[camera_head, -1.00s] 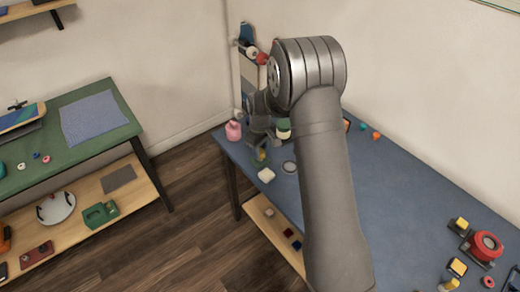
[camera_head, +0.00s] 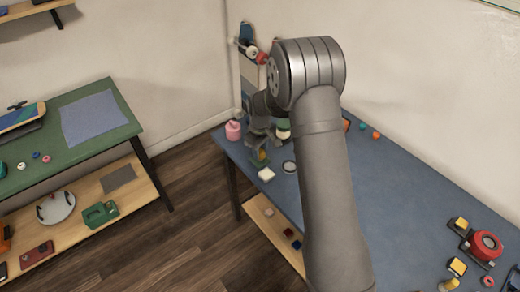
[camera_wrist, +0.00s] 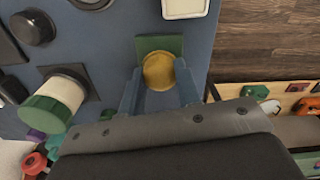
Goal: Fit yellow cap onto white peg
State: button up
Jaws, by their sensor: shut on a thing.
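My gripper (camera_wrist: 158,88) is shut on the yellow cap (camera_wrist: 158,70), a round piece between the two blue-grey fingers in the wrist view. A green square base (camera_wrist: 174,44) shows just behind and below the cap. No white peg shows there; the cap and fingers cover the middle of the base, so I cannot tell whether the cap touches a peg. In the head view my gripper (camera_head: 261,146) is at the far left end of the blue table, over the small green base (camera_head: 258,162).
A white post with a green cap (camera_wrist: 52,102) stands close to the left in the wrist view. A dark round knob (camera_wrist: 33,27) and a white square block (camera_wrist: 185,8) are nearby. A pink bottle (camera_head: 233,130) stands near the corner. The blue table's middle (camera_head: 395,190) is clear.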

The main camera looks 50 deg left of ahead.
jog(key=shift+f, duration=0.4)
jog(key=o, duration=0.7)
jog(key=shift+c, duration=0.2)
jog(key=shift+r, duration=0.1)
notch_tip(320, 180, up, 11)
dwell(0.4)
jog(key=shift+f, duration=4.35)
